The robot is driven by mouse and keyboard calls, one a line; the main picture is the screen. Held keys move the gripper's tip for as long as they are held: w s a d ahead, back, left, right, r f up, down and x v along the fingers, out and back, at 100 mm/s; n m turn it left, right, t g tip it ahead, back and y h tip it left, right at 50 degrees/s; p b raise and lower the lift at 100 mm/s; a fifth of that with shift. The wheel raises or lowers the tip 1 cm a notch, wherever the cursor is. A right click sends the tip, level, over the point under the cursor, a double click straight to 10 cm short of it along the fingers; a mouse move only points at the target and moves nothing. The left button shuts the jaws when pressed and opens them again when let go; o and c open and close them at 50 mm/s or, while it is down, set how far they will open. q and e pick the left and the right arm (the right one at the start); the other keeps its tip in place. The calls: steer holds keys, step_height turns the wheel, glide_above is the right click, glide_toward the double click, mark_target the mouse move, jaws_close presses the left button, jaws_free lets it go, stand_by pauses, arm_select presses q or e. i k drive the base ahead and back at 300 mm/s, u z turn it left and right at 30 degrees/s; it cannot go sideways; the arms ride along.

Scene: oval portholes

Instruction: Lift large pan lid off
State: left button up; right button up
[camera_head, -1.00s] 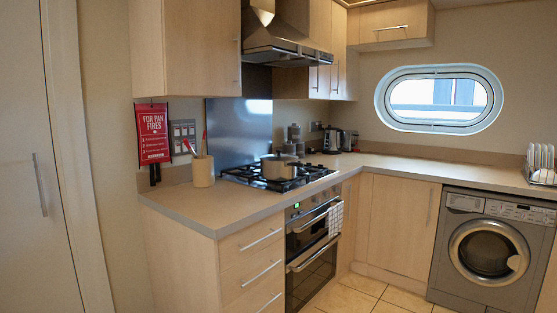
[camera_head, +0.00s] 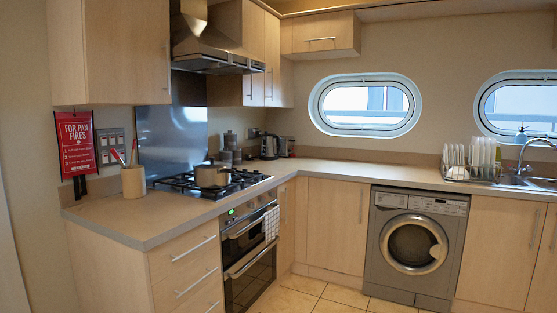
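A large pan (camera_head: 210,176) stands on the black gas hob (camera_head: 176,182), left of the room's corner. Its lid (camera_head: 210,166) appears to sit on top, with a small knob, but it is small at this distance. Neither of my grippers is in the head view.
A utensil pot (camera_head: 133,182) stands left of the hob on the counter (camera_head: 128,214). A red pan-fire sign (camera_head: 76,144) hangs on the wall. The extractor hood (camera_head: 214,52) is above the hob. A kettle (camera_head: 269,147) stands in the corner. Tiled floor (camera_head: 318,298) is clear before the oven.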

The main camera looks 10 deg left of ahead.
mark_target(211, 165)
steer(key=z, duration=0.25)
steer(key=i, duration=1.8)
steer(key=u, duration=1.4)
steer(key=i, duration=0.95)
steer(key=u, duration=1)
